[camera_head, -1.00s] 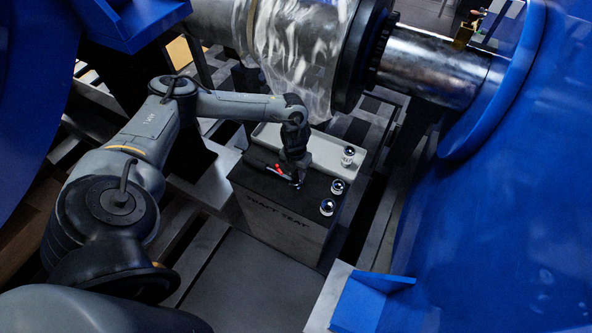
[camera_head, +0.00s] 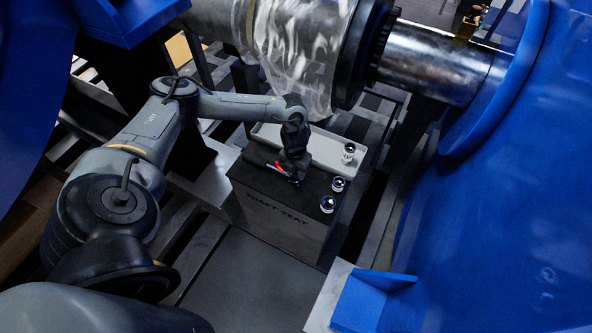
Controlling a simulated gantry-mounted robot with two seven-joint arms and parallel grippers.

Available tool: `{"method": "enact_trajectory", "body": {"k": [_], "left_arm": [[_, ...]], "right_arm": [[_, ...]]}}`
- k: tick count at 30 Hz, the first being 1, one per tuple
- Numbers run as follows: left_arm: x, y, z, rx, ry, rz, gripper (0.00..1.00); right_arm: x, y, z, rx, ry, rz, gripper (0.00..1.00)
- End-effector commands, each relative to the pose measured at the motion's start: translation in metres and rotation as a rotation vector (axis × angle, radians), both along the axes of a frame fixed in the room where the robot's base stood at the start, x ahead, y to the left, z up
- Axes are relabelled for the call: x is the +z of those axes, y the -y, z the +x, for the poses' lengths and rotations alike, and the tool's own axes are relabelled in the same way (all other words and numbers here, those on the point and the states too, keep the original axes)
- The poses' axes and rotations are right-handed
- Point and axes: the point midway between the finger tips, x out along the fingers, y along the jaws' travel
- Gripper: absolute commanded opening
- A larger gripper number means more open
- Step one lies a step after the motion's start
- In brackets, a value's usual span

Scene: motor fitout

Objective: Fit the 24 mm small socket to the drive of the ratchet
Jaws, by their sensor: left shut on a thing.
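The ratchet's drive is hidden or too small to make out. Three shiny sockets stand at the box's right side: a back socket (camera_head: 348,151), a middle socket (camera_head: 338,184) and a front socket (camera_head: 327,204). I cannot tell by size which one is 24 mm. All three are apart from the gripper, to its right. My right gripper is not in view.
The dark box (camera_head: 285,233) has a pale grey tray (camera_head: 322,150) along its back. A large metal shaft (camera_head: 435,66) with clear wrapping runs behind. A blue housing (camera_head: 500,200) fills the right side. A blue bracket (camera_head: 372,300) stands at the front.

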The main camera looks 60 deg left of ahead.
Motion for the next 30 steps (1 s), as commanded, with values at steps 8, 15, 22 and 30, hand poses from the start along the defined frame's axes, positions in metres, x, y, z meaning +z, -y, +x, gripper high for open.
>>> {"method": "enact_trajectory", "body": {"k": [8,15,22,30], "left_arm": [[0.0008,-0.0001,0.0004,0.0,0.001,0.0,0.04],[0.0009,-0.0002,0.0005,0.0,0.001,0.0,0.59],[0.0008,-0.0002,0.0003,0.0,0.001,0.001,0.69],[0.0096,-0.0005,0.0006,0.0,0.002,0.0,0.69]], "right_arm": [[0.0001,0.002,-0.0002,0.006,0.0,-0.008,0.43],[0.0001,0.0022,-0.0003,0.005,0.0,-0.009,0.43],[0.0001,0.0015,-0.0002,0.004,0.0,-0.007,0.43],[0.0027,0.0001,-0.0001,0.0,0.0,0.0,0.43]]}}
